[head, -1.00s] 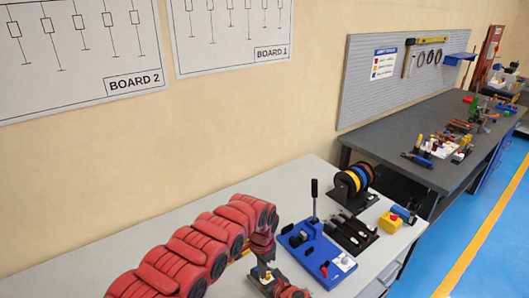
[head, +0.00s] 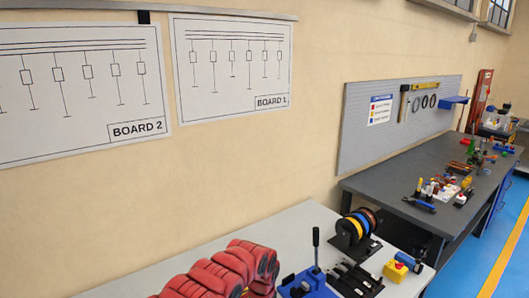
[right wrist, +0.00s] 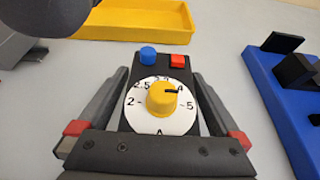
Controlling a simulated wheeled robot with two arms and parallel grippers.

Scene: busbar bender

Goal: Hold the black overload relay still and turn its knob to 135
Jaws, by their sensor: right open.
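The black overload relay (right wrist: 143,66) stands upright in the middle of the right wrist view. Its face has a white dial (right wrist: 138,119) with a yellow knob (right wrist: 162,99), and a blue button (right wrist: 148,53) and a red button (right wrist: 177,58) above. The knob's black mark points right, between the 4 and the 5. My right gripper (right wrist: 160,80) is open, one finger on each side of the relay; I cannot tell if they touch it. The head view shows a red arm at the bottom, but its gripper is below the edge. The relay is not visible there.
A yellow tray (right wrist: 183,21) lies behind the relay. A blue lever fixture (head: 305,287) stands to the right, also seen in the right wrist view (right wrist: 268,85). A cable spool rack (head: 357,229) and a yellow box with a red button (head: 395,271) are farther right.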

